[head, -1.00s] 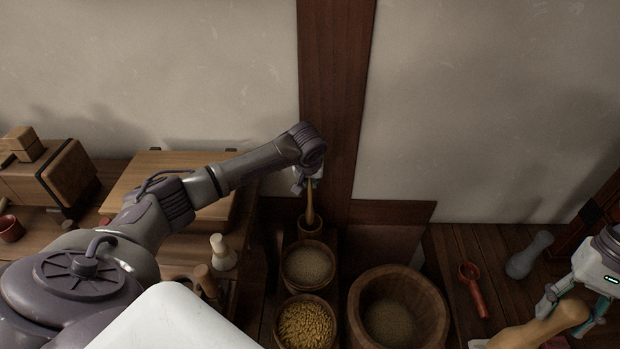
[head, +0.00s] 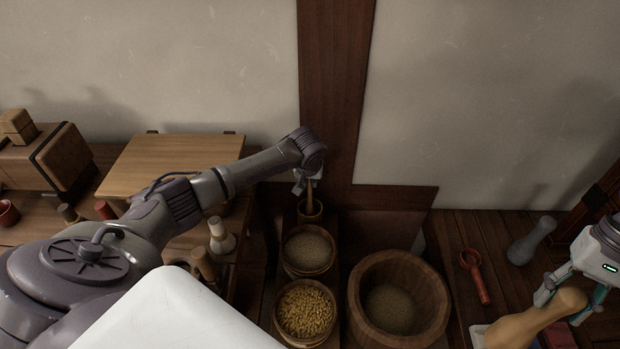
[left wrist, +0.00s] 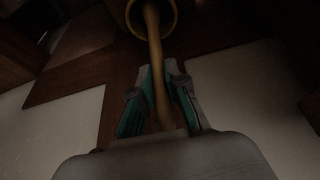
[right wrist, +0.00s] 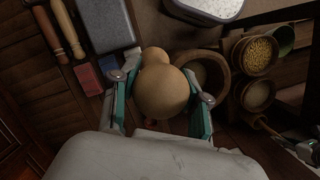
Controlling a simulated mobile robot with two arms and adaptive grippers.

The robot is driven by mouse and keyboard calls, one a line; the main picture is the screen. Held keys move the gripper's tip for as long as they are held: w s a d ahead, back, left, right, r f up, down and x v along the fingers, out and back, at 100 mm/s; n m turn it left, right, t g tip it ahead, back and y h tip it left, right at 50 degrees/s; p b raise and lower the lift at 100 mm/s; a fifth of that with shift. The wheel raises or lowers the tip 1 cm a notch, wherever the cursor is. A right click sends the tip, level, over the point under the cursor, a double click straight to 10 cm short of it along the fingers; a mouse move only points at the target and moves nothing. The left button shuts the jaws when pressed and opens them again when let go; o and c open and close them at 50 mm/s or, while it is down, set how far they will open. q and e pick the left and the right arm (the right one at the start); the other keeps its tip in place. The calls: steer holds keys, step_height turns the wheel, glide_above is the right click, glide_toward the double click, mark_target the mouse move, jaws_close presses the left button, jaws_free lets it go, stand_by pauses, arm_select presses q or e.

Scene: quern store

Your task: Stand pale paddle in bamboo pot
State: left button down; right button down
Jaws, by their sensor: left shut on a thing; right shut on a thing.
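The pale paddle (head: 309,193) is a slim light-brown stick held upright. My left gripper (head: 307,180) is shut on it above the bamboo pot (head: 310,211). The paddle's lower end passes inside the pot's rim; its depth and whether it touches the bottom are hidden. In the left wrist view the paddle (left wrist: 154,45) runs from between the fingers of my left gripper (left wrist: 160,75) into the pot's round mouth (left wrist: 131,14). My right gripper (head: 572,290) is shut on a tan gourd (head: 530,324), which also shows in the right wrist view (right wrist: 163,92).
A bowl of pale grain (head: 308,250), a bowl of golden grain (head: 306,312) and a large wooden tub (head: 438,300) stand in front of the pot. A red scoop (head: 477,278) and a grey pestle (head: 531,241) lie to the right. The wall is close behind.

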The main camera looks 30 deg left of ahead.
arm_select(q)
steer(key=c, duration=1.1)
jaws_free()
steer(key=shift+r, duration=0.15)
steer(key=v, duration=1.1)
steer(key=shift+s+r, duration=0.15)
steer(key=shift+r, duration=0.15)
arm_select(e)
steer(key=shift+r, duration=0.15)
